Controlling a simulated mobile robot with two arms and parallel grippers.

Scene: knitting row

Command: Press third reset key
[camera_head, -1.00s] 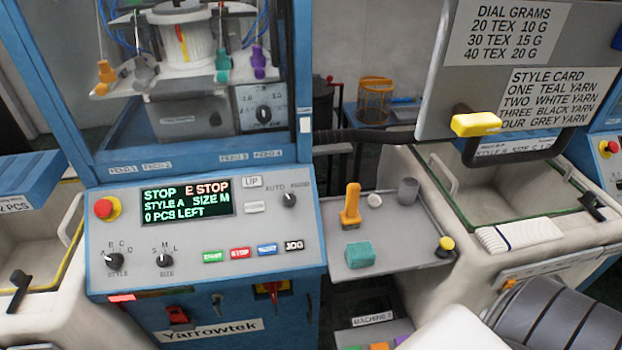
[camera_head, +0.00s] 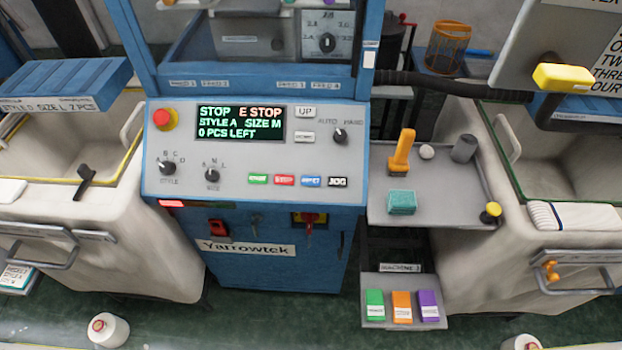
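The blue reset key (camera_head: 311,181) is third in a row of small keys on the sloping panel (camera_head: 165,188) of the blue Yarrowtek machine. A green key (camera_head: 258,179) and a red key (camera_head: 284,180) are left of it, and a black JOG key (camera_head: 338,182) is right of it. The display (camera_head: 241,123) reads STOP, E STOP, style A, size M, 0 pcs left. A red mushroom button (camera_head: 163,119) on a yellow base is at the panel's upper left. Nothing covers the keys. Neither of my grippers is in view.
A grey side tray (camera_head: 432,212) holds an orange tool (camera_head: 402,151), a teal block (camera_head: 402,202) and a grey cylinder (camera_head: 464,149). A low tray (camera_head: 369,316) holds green, orange and purple boxes. White bins flank the machine. The green floor (camera_head: 262,318) before it looks mostly clear.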

